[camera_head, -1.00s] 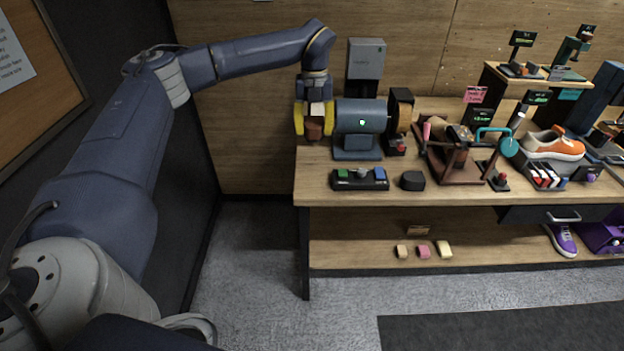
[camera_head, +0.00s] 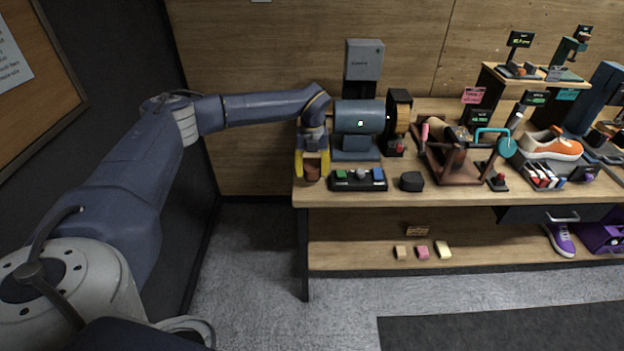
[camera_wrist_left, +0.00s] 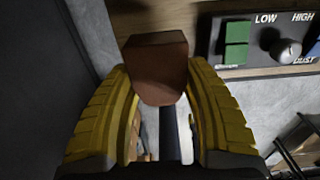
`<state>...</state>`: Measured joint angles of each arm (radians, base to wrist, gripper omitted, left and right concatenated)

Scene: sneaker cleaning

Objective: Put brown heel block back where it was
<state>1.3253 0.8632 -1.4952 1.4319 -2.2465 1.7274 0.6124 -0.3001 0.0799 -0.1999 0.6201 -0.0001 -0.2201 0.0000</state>
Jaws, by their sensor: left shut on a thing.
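The brown heel block (camera_wrist_left: 156,64) is a small reddish-brown block. In the left wrist view it sits at the tips of my left gripper's two yellow fingers (camera_wrist_left: 160,98). In the head view my left gripper (camera_head: 312,168) points down at the bench's left end, shut on the block (camera_head: 312,174), whose lower part shows below the fingers. The block is close to the bench's left front corner; I cannot tell whether it touches the top. My right gripper is not in view.
A control box (camera_head: 358,180) with green and blue buttons is just right of the block. A blue grinder motor (camera_head: 358,120) stands behind it. A dark rounded block (camera_head: 411,181) lies farther right. On the lower shelf (camera_head: 360,255) are a tan, a pink and a cream block below a small label (camera_head: 417,230).

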